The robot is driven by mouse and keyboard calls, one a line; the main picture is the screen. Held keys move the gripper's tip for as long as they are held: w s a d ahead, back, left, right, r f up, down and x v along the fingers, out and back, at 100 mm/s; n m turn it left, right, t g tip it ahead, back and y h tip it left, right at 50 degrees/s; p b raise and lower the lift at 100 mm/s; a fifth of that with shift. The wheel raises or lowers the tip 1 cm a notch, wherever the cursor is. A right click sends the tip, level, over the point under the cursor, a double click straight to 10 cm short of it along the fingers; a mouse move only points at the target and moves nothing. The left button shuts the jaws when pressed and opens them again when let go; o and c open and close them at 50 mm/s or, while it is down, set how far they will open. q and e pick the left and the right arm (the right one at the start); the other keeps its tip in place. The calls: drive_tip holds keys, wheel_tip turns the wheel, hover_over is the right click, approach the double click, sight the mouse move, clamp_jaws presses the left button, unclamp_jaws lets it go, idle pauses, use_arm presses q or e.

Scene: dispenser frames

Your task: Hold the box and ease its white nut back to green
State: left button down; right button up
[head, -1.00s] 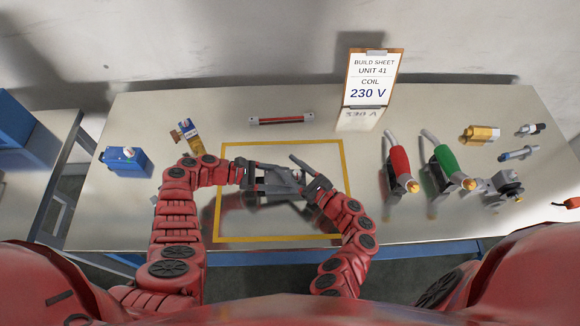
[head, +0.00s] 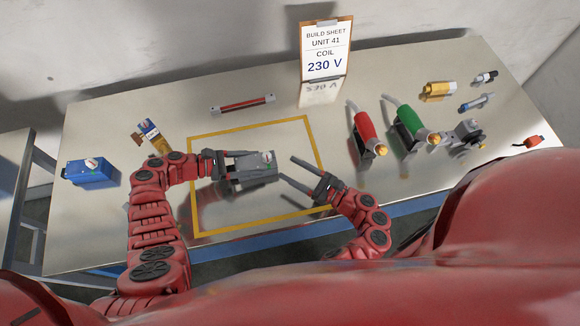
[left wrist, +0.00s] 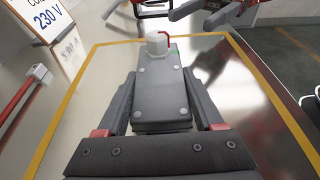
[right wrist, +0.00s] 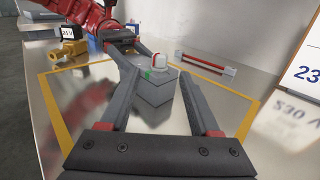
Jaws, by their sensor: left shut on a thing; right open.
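The grey box (head: 252,176) is above the yellow-framed area. My left gripper (head: 226,167) is shut on its left end. The box also shows between the fingers in the left wrist view (left wrist: 160,95). A white nut (left wrist: 157,43) with a red pointer stands on the box's far end. A green mark (right wrist: 148,73) shows on the box beside the nut (right wrist: 160,62) in the right wrist view. I cannot tell whether pointer and green line up. My right gripper (head: 287,168) is open and empty, right of the box, its fingers apart from the nut.
A build sheet (head: 326,50) reading 230 V stands at the back. Red (head: 364,125) and green (head: 405,118) handled tools stand to the right. A blue box (head: 91,173) lies left, a red-and-grey bar (head: 243,105) behind. The framed area's front is clear.

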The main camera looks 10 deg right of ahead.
use_arm(q)
unclamp_jaws()
